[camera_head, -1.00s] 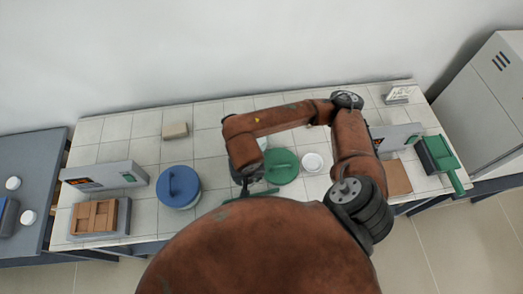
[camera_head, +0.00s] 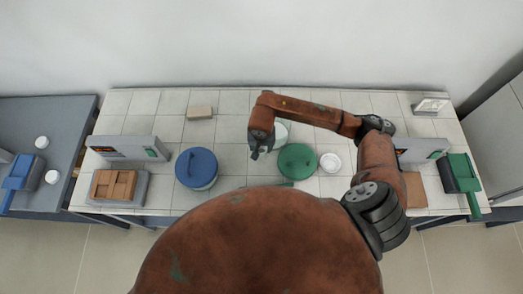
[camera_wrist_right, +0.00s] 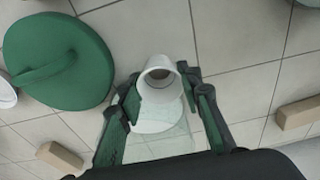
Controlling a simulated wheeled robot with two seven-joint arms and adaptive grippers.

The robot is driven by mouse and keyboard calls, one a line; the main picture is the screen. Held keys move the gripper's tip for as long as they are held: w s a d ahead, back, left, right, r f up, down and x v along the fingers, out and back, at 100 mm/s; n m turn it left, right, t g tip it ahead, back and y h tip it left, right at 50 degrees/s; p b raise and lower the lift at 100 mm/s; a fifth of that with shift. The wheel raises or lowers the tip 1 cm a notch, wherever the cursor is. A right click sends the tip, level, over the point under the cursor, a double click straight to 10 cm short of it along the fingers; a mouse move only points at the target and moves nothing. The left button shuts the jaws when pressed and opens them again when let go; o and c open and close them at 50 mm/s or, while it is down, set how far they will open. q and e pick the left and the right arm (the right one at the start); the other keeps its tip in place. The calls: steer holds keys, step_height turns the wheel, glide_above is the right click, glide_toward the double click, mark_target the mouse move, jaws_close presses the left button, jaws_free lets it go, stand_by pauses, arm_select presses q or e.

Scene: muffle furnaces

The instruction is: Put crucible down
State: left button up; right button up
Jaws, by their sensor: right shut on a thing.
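My right gripper (camera_head: 260,152) hangs over the tiled bench (camera_head: 230,165), between the blue-lidded pot (camera_head: 197,165) and the green round lid (camera_head: 297,160). In the right wrist view, my right gripper (camera_wrist_right: 160,100) is shut on a white crucible (camera_wrist_right: 158,70), a small open cup seen at its mouth between the green-padded fingers. In the head view the crucible is hidden by the gripper. I cannot tell whether its base touches anything. A pale round item (camera_head: 281,134) shows partly behind my right wrist. My left gripper is not in view.
A white dish (camera_head: 331,163) sits right of the green lid. Furnaces (camera_head: 127,148) stand at both ends of the bench. A tan block (camera_head: 199,112) lies at the back. A side table (camera_head: 60,125) holds white cups.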

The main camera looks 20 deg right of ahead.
mark_target(261, 151)
step_height(261, 151, down, 2)
steer(key=shift+f+p, duration=0.2)
steer(key=shift+p, duration=0.1)
steer(key=shift+w+f, duration=0.1)
steer(key=shift+f, duration=0.6)
steer(key=o, duration=1.2)
steer(key=shift+c, duration=0.2)
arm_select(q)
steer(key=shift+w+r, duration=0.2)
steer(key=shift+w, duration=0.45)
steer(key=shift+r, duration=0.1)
